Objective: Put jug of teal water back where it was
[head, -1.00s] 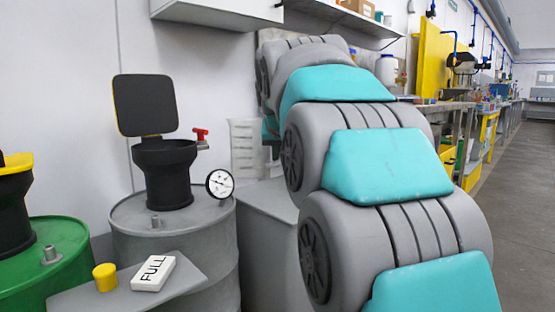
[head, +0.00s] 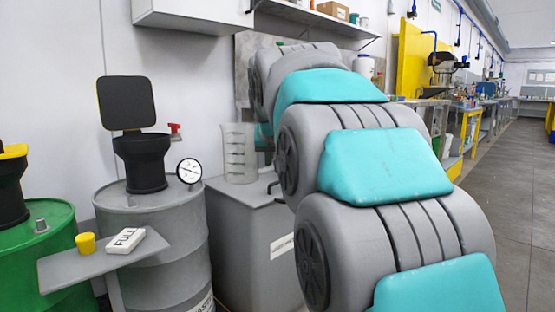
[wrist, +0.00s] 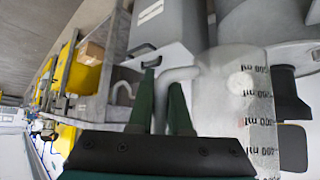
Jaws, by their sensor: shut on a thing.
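The jug (head: 238,153) is a clear, graduated measuring jug. In the head view it is upright at the grey cabinet's top, near the wall; I cannot tell whether it touches the top. No teal water shows in it. It also shows large in the wrist view (wrist: 235,95), with black volume marks. My gripper (wrist: 164,78) has its dark green fingers on both sides of the jug's handle and is shut on it. In the head view my arm hides most of the gripper.
The grey cabinet (head: 245,225) stands right of a grey drum (head: 150,225) with a black funnel (head: 143,162) and a gauge (head: 189,171). A small shelf (head: 75,267) holds a yellow cup (head: 86,243) and a FULL block (head: 125,240). A green drum (head: 38,255) is left. Open floor (head: 515,190) lies right.

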